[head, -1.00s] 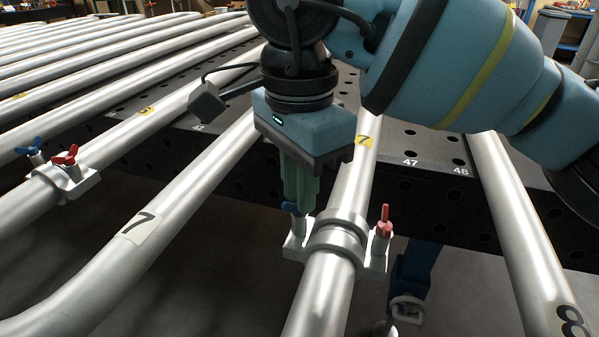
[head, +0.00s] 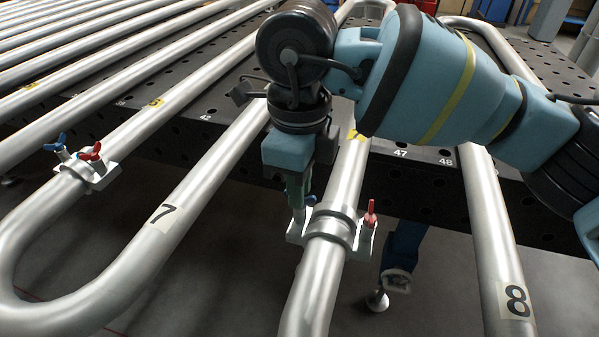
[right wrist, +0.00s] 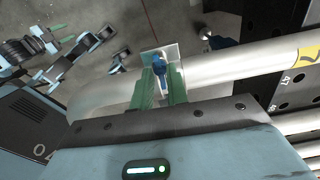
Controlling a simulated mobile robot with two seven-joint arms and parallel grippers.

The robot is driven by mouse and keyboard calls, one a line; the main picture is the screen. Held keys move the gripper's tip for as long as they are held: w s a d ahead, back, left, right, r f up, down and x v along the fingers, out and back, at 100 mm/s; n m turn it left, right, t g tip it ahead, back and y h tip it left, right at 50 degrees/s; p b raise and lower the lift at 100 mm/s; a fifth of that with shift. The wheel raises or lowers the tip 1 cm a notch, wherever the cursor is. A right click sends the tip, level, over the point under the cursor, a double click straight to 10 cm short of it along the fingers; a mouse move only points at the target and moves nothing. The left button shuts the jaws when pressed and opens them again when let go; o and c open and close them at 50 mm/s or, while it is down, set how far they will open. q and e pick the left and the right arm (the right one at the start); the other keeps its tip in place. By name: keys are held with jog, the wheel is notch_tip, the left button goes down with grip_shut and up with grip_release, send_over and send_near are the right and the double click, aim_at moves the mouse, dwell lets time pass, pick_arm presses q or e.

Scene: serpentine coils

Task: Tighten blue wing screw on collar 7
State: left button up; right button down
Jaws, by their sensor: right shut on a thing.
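Collar 7 (head: 331,229) is a grey clamp around the pipe beside a yellow label. A red wing screw (head: 370,214) stands upright on its right lug. The blue wing screw (right wrist: 159,66) is on its left lug, mostly hidden by the fingers in the head view. My right gripper (head: 298,198) points down over that lug; its green fingers are shut on the blue wing screw. In the right wrist view the screw shows between the fingertips.
Another collar (head: 87,172) with blue and red wing screws sits on the pipe to the left. Long steel pipes run across a black perforated table (head: 420,185). A pipe marked 8 (head: 500,250) is at right. The floor shows between the pipes.

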jog(key=m+p, duration=0.1)
jog(key=m, duration=0.1)
jog(key=shift+r+m+p, duration=0.35)
jog(key=shift+m, duration=0.05)
jog(key=m+p, duration=0.1)
jog(key=m, duration=0.1)
jog(key=shift+m+p, duration=0.35)
jog(key=shift+m, duration=0.05)
jog(key=m+p, duration=0.2)
jog(key=m, duration=0.1)
jog(key=shift+r+m, duration=0.1)
jog(key=shift+m, duration=0.2)
jog(key=m+p, duration=0.2)
jog(key=shift+w+r+m, duration=0.1)
jog(key=shift+m, duration=0.2)
jog(key=shift+m+p, duration=1.1)
jog(key=shift+p, duration=0.1)
pick_arm(q)
notch_tip(320, 180, up, 11)
jog(key=w+t+p, duration=0.1)
jog(key=w, duration=0.1)
jog(key=shift+w, duration=0.3)
pick_arm(e)
jog(key=shift+m, duration=0.9)
pick_arm(q)
jog(key=shift+w+a+r+p, duration=0.2)
jog(key=shift+w+p, duration=0.1)
pick_arm(e)
jog(key=shift+f, duration=0.2)
